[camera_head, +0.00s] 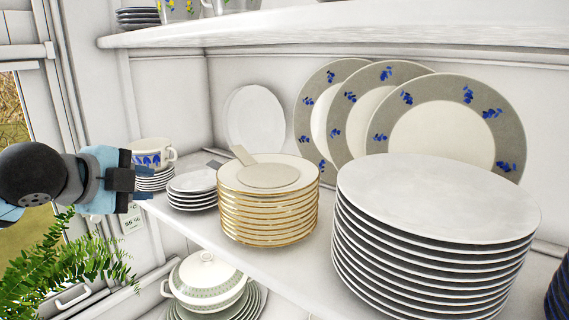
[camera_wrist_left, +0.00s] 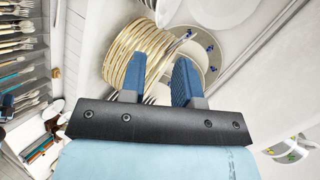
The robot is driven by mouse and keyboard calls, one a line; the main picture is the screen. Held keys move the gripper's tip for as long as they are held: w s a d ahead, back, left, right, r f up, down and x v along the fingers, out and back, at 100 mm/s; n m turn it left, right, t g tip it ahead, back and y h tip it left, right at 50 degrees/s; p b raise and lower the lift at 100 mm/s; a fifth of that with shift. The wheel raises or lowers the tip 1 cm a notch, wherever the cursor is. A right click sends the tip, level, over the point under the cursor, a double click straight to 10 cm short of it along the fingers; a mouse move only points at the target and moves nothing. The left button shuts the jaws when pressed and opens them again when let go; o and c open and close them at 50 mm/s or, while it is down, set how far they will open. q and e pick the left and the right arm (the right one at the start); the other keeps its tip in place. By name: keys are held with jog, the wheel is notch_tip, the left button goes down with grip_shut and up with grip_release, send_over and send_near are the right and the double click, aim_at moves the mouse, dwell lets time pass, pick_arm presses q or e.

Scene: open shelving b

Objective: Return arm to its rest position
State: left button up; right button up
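My left gripper (camera_head: 128,181) is at the left of the head view, in front of the shelf's left end and pointing right. In the left wrist view its two blue fingers (camera_wrist_left: 160,75) stand apart with nothing between them, so it is open and empty. A cup with a blue pattern (camera_head: 148,153) on stacked saucers sits just behind it, partly hidden. My right gripper is in neither view.
On the shelf (camera_head: 292,262) stand small plates (camera_head: 194,190), gold-rimmed plates (camera_head: 268,205) and a tall white plate stack (camera_head: 435,200). Decorated plates (camera_head: 450,118) lean at the back. A fern (camera_head: 60,262) is below my left arm; a tureen (camera_head: 207,278) stands lower.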

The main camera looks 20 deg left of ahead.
pick_arm(q)
jog(key=s+d+f+n+g, duration=0.2)
jog(key=d+f+n, duration=0.15)
jog(key=f, duration=0.85)
jog(key=s+d+f+n+g, duration=0.1)
jog(key=s+d+f+n, duration=0.2)
jog(key=f, duration=0.9)
jog(key=s+d+f+n+g+y, duration=0.25)
jog(key=s+f+n+g, duration=0.5)
jog(key=s+f, duration=0.95)
jog(key=w+d+f+t+h, duration=0.1)
jog(key=w+d+f+t, duration=0.2)
jog(key=f, duration=0.3)
jog(key=w+d+f+t+h, duration=0.2)
jog(key=d+f+t, duration=0.1)
jog(key=f+t, duration=0.3)
jog(key=shift+w+d+f+n, duration=0.3)
jog(key=shift+w+f, duration=0.1)
jog(key=shift+f, duration=0.4)
jog(key=shift+o, duration=0.4)
